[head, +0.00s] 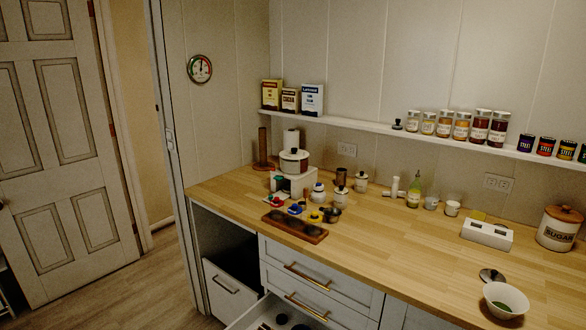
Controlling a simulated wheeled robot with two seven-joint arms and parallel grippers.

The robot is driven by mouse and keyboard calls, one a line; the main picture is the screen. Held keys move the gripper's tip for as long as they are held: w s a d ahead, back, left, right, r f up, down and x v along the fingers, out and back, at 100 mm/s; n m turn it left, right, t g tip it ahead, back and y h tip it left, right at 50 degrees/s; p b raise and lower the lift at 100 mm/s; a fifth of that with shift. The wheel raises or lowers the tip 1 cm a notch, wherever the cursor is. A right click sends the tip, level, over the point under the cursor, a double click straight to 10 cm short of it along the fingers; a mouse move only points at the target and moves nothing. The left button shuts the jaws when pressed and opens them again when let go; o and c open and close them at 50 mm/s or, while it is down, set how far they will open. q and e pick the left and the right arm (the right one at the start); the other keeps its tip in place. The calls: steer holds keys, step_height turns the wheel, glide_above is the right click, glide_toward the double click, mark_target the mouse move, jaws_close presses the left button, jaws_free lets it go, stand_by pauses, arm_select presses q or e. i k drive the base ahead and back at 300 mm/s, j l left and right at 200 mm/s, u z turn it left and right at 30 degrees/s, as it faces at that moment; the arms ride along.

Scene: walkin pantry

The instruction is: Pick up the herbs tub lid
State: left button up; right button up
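No label reading herbs is legible, so I cannot tell for sure which lid is the herbs one. A white tub or bowl (505,299) with green contents stands open at the counter's front right. A dark round lid-like disc (492,275) lies on the counter just behind it. Small coloured lid-like pieces, red (276,200), blue (296,209) and yellow (315,216), sit behind a brown wooden tray (294,226) with round wells. Neither of my grippers is in view.
The wooden counter (420,240) is clear in its middle. A sugar canister (559,231) and a white box (486,235) stand at the right. White lidded pots (361,182) stand at the back. A drawer (268,314) is open below. Jars line the shelf (400,134).

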mark_target(488, 275)
steer(key=z, duration=1.25)
steer(key=u, duration=1.4)
steer(key=i+l+z, duration=0.35)
steer(key=i+l, duration=0.1)
